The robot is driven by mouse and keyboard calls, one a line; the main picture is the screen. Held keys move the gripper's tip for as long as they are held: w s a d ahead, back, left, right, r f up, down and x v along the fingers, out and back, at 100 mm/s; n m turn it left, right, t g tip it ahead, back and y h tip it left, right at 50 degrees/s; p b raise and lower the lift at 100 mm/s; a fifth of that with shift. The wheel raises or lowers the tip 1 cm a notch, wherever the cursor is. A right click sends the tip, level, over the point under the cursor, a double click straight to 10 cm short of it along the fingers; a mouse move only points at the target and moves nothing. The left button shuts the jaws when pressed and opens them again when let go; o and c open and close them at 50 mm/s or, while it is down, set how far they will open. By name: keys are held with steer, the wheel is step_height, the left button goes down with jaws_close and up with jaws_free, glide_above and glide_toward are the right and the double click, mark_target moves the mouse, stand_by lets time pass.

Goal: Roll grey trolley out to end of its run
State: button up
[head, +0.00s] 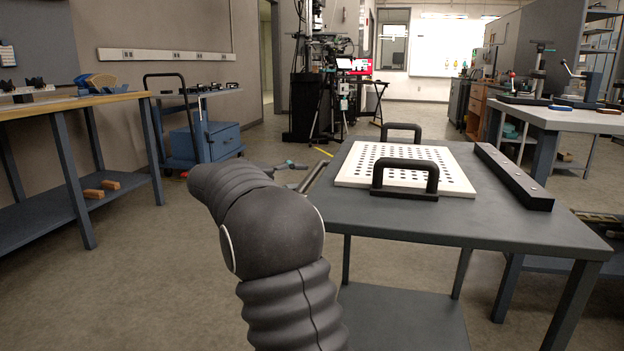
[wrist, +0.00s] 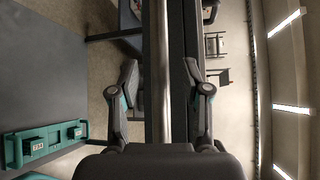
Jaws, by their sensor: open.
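The grey trolley (head: 490,222) looks like the grey table at right, with a flat top and a lower shelf (head: 400,318); its wheels are not visible. A slim metal bar (head: 316,176) runs along its left edge. My gripper (head: 297,168) is at this bar, partly hidden behind my arm. In the wrist view, my gripper (wrist: 162,68) is open, with one finger on each side of a pale metal bar (wrist: 163,110) and a dark band (wrist: 177,100). I cannot tell whether the fingers touch either.
On the top lie a white perforated plate (head: 350,172) with black handles (head: 405,178) and a dark rail (head: 515,178). A workbench (head: 70,104) stands left, a blue-boxed cart (head: 212,142) behind. Floor (head: 170,270) between is clear. The wrist view shows a teal labelled object (wrist: 45,145).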

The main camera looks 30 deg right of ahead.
mark_target(312, 176)
steer(key=shift+s+d+f, duration=0.1)
steer(key=shift+d+f, duration=0.1)
steer(key=shift+d, duration=1.05)
steer(key=shift+d+f, duration=0.2)
steer(key=shift+d, duration=1.05)
jaws_close()
